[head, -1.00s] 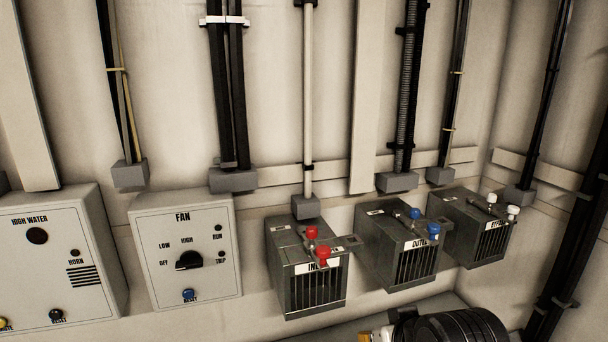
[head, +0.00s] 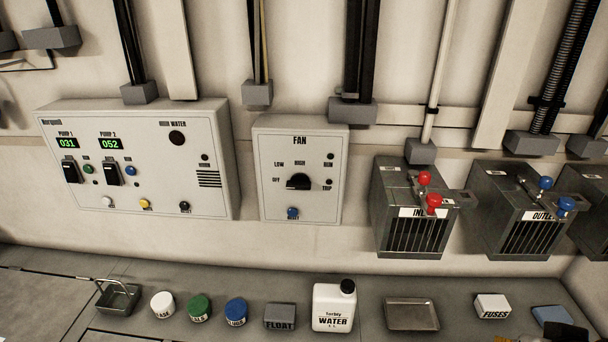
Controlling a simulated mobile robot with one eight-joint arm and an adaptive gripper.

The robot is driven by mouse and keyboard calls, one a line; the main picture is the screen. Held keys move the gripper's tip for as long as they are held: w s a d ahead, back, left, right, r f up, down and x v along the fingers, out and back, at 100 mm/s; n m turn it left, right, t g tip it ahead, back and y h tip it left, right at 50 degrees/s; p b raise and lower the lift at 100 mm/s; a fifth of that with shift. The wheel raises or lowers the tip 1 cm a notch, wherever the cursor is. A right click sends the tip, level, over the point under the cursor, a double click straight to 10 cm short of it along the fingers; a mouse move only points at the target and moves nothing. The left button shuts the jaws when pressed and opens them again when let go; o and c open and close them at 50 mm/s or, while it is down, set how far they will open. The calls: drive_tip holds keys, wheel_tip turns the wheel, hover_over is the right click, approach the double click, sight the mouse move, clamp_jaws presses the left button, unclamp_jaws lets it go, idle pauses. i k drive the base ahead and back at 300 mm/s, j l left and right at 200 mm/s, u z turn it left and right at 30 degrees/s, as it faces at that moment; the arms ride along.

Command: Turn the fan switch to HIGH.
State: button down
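The fan panel is a pale grey box (head: 267,205) on the wall, marked FAN, near the middle of the head view. Its black rotary switch (head: 299,181) sits among the labels OFF at left, LOW at upper left and HIGH above. The switch's handle appears to lie toward the left, at OFF, but it is small and dark. A blue button sits below it, and small dark RUN and TRIP lamps are at right. Nothing touches the switch. My gripper's fingers cannot be made out in this view.
A larger pump panel (head: 130,195) is left of the fan box. Grey valve boxes (head: 393,201) with red and blue knobs are at right. Below, a bench holds lidded jars, a water jug (head: 333,307) and a metal tray (head: 411,315). A dark shape cuts into the bottom right corner.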

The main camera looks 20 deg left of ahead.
sight(298, 181)
drive_tip(key=u, duration=1.25)
drive_tip(key=j+u, duration=0.3)
drive_tip(key=i+j+u, duration=0.25)
drive_tip(key=k+l, duration=0.1)
